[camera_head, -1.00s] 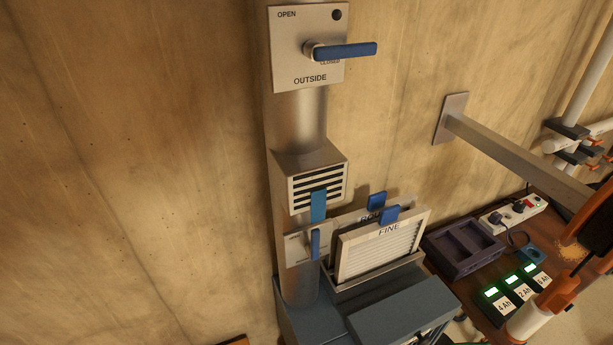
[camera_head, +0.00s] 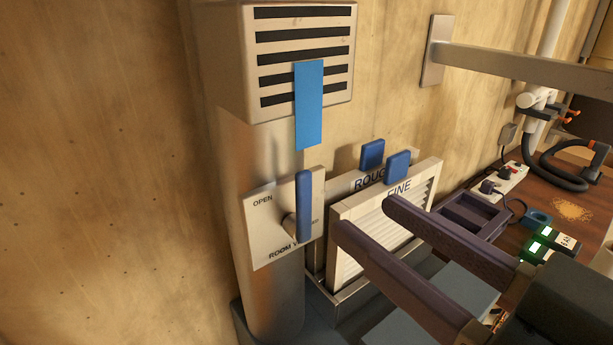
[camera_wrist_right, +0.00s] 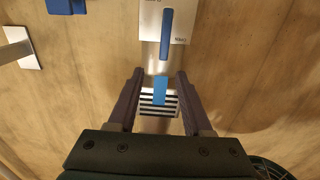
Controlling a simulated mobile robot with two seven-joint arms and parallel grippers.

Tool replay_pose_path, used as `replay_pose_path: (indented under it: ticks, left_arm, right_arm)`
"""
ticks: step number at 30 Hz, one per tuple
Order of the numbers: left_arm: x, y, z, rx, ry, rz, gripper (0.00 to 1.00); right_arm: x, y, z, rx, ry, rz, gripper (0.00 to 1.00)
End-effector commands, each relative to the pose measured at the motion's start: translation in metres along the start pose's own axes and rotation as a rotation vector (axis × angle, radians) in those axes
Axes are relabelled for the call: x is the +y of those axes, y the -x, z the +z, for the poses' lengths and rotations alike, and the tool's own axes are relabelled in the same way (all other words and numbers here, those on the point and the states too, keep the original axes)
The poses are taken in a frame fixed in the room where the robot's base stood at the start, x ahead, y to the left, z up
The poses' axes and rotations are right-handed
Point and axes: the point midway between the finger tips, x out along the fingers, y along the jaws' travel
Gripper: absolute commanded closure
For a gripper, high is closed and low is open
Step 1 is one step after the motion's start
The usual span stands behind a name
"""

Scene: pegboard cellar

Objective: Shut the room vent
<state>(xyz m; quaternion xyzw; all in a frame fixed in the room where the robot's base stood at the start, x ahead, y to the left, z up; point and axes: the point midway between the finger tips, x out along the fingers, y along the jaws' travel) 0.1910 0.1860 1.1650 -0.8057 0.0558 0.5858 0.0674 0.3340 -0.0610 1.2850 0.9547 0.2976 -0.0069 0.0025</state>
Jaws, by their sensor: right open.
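The room vent plate (camera_head: 262,232) is on the metal duct, marked OPEN at its left. Its blue lever (camera_head: 304,205) stands upright and partly covers the label at the right. Above it is a slatted grille (camera_head: 275,57) with a light blue strip (camera_head: 309,105) hanging over it. My right gripper (camera_head: 366,215) is open and empty, to the right of the lever and apart from it, in front of the filters. In the right wrist view, the lever (camera_wrist_right: 166,34) lies beyond the fingertips and the strip (camera_wrist_right: 160,92) shows between the fingers. My left gripper is out of view.
The ROUGH and FINE filters (camera_head: 385,225) with blue tabs stand right of the duct, close behind my fingers. A metal beam (camera_head: 530,67) juts from the wall at the upper right. A bench (camera_head: 575,190) with a power strip and chargers is farther right. The wall at left is clear.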

Motion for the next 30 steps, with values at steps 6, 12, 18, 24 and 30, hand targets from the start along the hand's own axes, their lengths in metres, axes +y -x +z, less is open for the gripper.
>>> replay_pose_path:
  ticks: [6,12,18,24,30]
  left_arm:
    - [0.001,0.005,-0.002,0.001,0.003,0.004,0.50]
    - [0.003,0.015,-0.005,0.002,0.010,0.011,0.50]
    - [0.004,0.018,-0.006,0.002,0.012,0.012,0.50]
    - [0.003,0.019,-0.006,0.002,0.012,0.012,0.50]
    - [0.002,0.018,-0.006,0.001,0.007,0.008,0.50]
  right_arm:
    - [-0.005,-0.017,-0.003,0.020,0.000,-0.026,0.50]
    - [-0.006,-0.056,-0.005,0.019,-0.001,-0.025,0.50]
    - [-0.006,-0.087,-0.003,0.018,-0.001,-0.024,0.50]
    - [-0.007,-0.099,-0.002,0.016,-0.001,-0.024,0.50]
    - [-0.007,-0.099,-0.001,0.016,-0.001,-0.024,0.50]
